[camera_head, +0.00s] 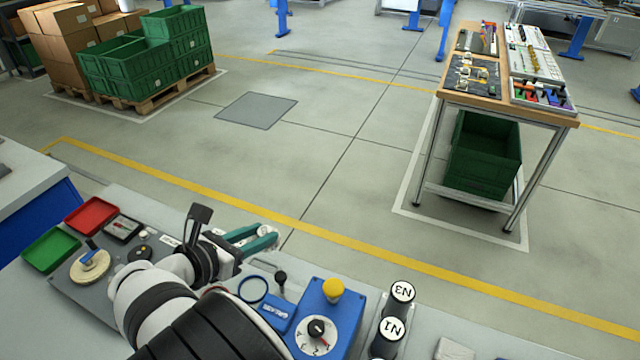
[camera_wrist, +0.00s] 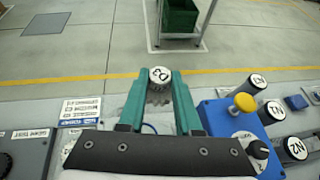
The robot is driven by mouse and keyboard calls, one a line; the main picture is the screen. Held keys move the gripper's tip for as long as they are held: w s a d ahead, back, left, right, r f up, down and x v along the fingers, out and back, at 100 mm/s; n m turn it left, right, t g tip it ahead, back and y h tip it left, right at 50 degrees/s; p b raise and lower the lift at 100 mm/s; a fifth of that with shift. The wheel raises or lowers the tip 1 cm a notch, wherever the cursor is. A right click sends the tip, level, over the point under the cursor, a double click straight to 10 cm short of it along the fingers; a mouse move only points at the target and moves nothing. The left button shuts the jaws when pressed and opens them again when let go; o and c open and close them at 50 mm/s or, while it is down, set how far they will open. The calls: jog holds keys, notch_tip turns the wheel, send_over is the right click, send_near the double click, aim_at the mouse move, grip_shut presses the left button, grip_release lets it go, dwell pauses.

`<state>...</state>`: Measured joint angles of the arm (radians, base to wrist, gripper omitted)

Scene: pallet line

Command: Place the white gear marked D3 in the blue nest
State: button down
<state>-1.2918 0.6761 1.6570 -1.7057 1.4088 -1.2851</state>
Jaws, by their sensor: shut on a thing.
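My gripper (camera_head: 266,236) has teal fingers and reaches out over the bench's far edge in the head view. In the wrist view the fingers (camera_wrist: 157,82) are shut on a small part, the gear (camera_wrist: 159,75), with a white round top and a dark mark that looks like D3 turned over. Its lower part looks grey and toothed. The gear is held up, clear of the bench. A blue ring, likely the blue nest (camera_head: 239,290), lies on the bench to the right of my wrist in the head view. It looks empty; in the wrist view my gripper mostly hides it.
A blue box (camera_head: 343,318) with a yellow button (camera_head: 333,290) and dial stands right of the ring. A black knob (camera_head: 281,277) rises between them. Black cylinders N3 (camera_head: 402,292) and N1 (camera_head: 392,328) stand farther right. Red (camera_head: 91,215) and green (camera_head: 50,250) trays are left.

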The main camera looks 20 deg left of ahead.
aim_at(246, 288)
jog(key=s+a+f, duration=0.1)
jog(key=f, duration=0.3)
jog(key=s+a+f, duration=0.1)
jog(key=f, duration=0.3)
jog(key=s+f, duration=0.1)
jog(key=f, duration=0.3)
jog(key=shift+s+a+f, duration=0.3)
jog(key=shift+s+a, duration=0.05)
jog(key=shift+a, duration=0.05)
jog(key=shift+f, duration=0.25)
jog(key=shift+f, duration=0.45)
jog(key=c, duration=0.6)
grip_release()
jog(key=shift+s+d, duration=0.1)
jog(key=shift+r, duration=0.35)
jog(key=v, duration=1.2)
jog(key=shift+r, duration=0.35)
